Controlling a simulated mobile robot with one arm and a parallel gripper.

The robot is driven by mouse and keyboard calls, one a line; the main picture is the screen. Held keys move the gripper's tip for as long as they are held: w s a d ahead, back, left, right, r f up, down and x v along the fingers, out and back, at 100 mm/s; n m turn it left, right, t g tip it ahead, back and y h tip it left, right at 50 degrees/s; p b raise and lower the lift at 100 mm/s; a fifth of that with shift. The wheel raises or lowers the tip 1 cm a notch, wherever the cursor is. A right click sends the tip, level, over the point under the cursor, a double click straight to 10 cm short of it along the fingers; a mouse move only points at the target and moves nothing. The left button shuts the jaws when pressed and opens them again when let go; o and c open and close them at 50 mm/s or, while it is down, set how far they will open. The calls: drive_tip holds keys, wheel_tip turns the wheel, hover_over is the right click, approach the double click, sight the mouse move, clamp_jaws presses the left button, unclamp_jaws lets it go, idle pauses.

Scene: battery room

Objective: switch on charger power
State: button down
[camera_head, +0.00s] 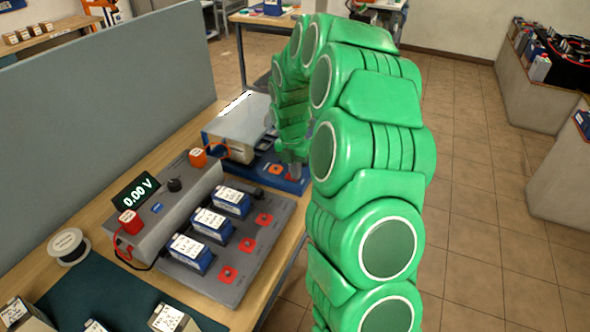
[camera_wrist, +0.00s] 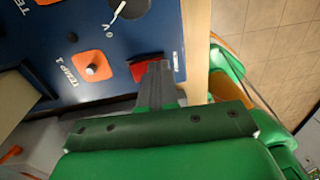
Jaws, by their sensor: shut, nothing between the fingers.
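A blue panel (camera_wrist: 105,25) with the labels TEMP 1 and TEMP 2 shows in the wrist view. On it sit an orange square with a round metal stud (camera_wrist: 92,68), a dark knob with a white pointer (camera_wrist: 130,8) by a "0 V" mark, and a red switch-like part (camera_wrist: 143,71) near its edge. My gripper (camera_wrist: 160,68) is shut and empty. Its fingertips overlap the red part and hide some of it; whether they touch it I cannot tell. In the head view the gripper (camera_head: 294,170) is low over the blue panel (camera_head: 262,176), partly hidden by my arm.
A grey unit with a 0.00 V display (camera_head: 135,191) stands on the wooden bench beside a grey tray (camera_head: 238,280) with blue batteries (camera_head: 211,224) and red square parts. A silver-topped box (camera_head: 237,122) adjoins the blue panel. A grey partition (camera_head: 100,110) stands behind. Floor at right is clear.

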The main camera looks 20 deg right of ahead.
drive_tip(key=shift+w+a, duration=0.1)
drive_tip(key=shift+a, duration=0.05)
drive_tip(key=shift+w+a+r, duration=0.2)
drive_tip(key=shift+w+a, duration=0.2)
idle(0.5)
wheel_tip(320, 180, up, 14)
drive_tip(key=s+d, duration=0.1)
idle(0.6)
drive_tip(key=shift+s+d, duration=0.1)
